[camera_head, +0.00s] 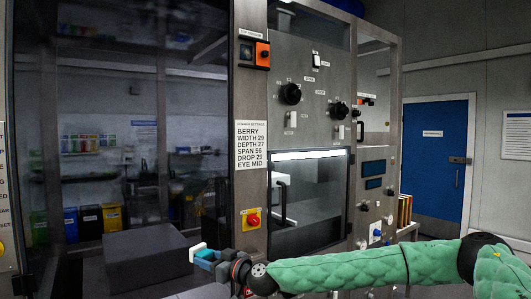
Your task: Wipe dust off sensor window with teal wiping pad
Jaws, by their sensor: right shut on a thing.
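My right gripper (218,263) is at the lower middle, in front of the machine, at the end of my green-sleeved arm. It is shut on the teal wiping pad (205,255), which has a white part at its left end. An orange sensor housing (262,54) sits high on the steel post, with a dark square that looks like the sensor window (246,51) beside it. The pad is well below the sensor and apart from it. Dust on the window is too small to make out. My left gripper is out of view.
The steel post carries a printed settings sheet (251,145) and a red knob on a yellow plate (253,219). A control panel with black knobs (290,94) stands right of the post. A dark glass panel (110,110) fills the left. A blue door (436,160) is behind.

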